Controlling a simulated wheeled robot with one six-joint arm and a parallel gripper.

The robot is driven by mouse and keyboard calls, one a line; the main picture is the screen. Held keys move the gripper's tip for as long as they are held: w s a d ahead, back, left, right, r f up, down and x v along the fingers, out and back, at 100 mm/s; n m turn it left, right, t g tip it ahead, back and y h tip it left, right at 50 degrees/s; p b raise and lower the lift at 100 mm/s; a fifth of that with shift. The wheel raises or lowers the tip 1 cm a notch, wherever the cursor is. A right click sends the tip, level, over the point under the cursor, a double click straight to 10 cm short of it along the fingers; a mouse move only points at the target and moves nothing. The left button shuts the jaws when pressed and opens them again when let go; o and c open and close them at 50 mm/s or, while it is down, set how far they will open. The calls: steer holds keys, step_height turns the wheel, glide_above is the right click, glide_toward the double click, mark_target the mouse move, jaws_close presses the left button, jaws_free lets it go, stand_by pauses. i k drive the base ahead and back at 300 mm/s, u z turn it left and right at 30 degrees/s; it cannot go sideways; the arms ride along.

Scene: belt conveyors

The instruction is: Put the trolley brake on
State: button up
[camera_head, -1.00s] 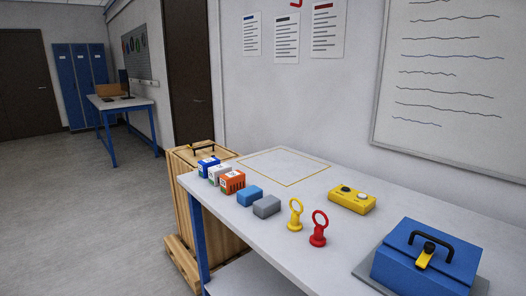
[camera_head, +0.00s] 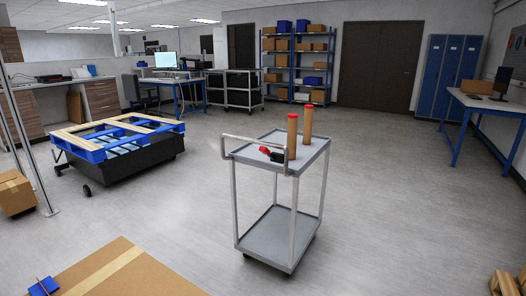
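The grey two-shelf trolley (camera_head: 262,238) stands on the open floor a little right of centre. Its push handle (camera_head: 250,141) is at its near left side. A small red lever or knob (camera_head: 265,150) on a black part (camera_head: 277,157) sits at the handle end of the top shelf; it may be the brake, but its setting is too small to tell. Two brown cylinders (camera_head: 292,138) with red tops stand upright on the top shelf. The lower shelf is empty. The wheels are mostly hidden. My gripper is not in view.
A low dark cart with a blue and wooden pallet (camera_head: 92,148) stands at left. Cardboard boxes (camera_head: 120,272) are at the near left. Wooden pieces (camera_head: 505,284) show at the near right corner. The floor (camera_head: 390,180) right of and behind the trolley is clear.

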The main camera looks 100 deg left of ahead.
mark_target(265, 150)
steer(key=u, duration=0.7)
steer(key=i, duration=0.55)
steer(key=u, duration=1.75)
steer(key=i, duration=1.4)
steer(key=u, duration=1.25)
steer(key=i, duration=1.05)
steer(key=u, duration=0.7)
